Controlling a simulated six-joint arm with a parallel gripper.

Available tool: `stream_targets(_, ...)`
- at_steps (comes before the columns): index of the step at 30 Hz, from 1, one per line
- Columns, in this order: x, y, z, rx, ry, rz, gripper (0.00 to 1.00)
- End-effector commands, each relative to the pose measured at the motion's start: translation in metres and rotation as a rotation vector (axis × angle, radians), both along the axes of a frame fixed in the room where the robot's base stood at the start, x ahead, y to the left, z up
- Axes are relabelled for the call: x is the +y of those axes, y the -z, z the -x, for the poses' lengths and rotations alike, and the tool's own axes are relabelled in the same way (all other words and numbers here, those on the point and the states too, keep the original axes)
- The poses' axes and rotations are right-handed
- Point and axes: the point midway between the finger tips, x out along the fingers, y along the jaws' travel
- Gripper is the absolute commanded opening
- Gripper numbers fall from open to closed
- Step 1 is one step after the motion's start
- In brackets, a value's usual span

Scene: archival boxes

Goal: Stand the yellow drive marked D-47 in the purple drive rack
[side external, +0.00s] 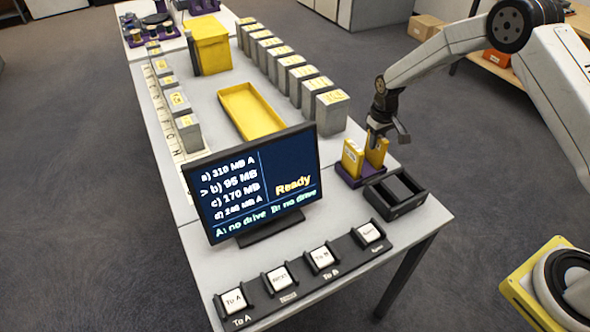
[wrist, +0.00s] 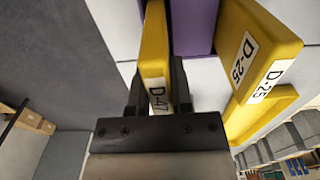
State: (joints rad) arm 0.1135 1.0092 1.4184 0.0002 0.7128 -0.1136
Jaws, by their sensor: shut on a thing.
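The yellow drive marked D-47 (wrist: 155,45) is between the two fingers of my gripper (wrist: 158,85) in the wrist view, its label facing the camera. In the side view my gripper (side external: 380,138) is shut on this drive (side external: 376,152), which is upright at the right part of the purple drive rack (side external: 347,180). I cannot tell whether its lower end touches the rack. The rack also shows in the wrist view (wrist: 195,25). Another yellow drive, marked D-25 (wrist: 255,45), stands in the rack beside it, and in the side view it is on the left (side external: 352,158).
A black dock (side external: 395,195) sits just in front of the rack. A monitor (side external: 255,185) and a row of buttons (side external: 300,270) are to the left and front. A yellow tray (side external: 235,95) and a row of grey boxes (side external: 333,112) lie behind.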

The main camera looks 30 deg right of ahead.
Motion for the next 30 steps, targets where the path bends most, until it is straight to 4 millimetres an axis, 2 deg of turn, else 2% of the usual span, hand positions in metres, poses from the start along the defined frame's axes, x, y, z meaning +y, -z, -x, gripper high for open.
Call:
stream_targets(23,0.0,0.0059,-0.0002,0.0,0.0,0.0,0.0)
stream_targets(24,0.0,0.0057,-0.0003,-0.001,0.0,0.0,0.39)
stream_targets(27,0.0,0.0057,-0.0002,0.0,0.0,0.0,0.67)
stream_targets(30,0.0,0.0057,-0.0002,0.0,0.0,0.0,0.67)
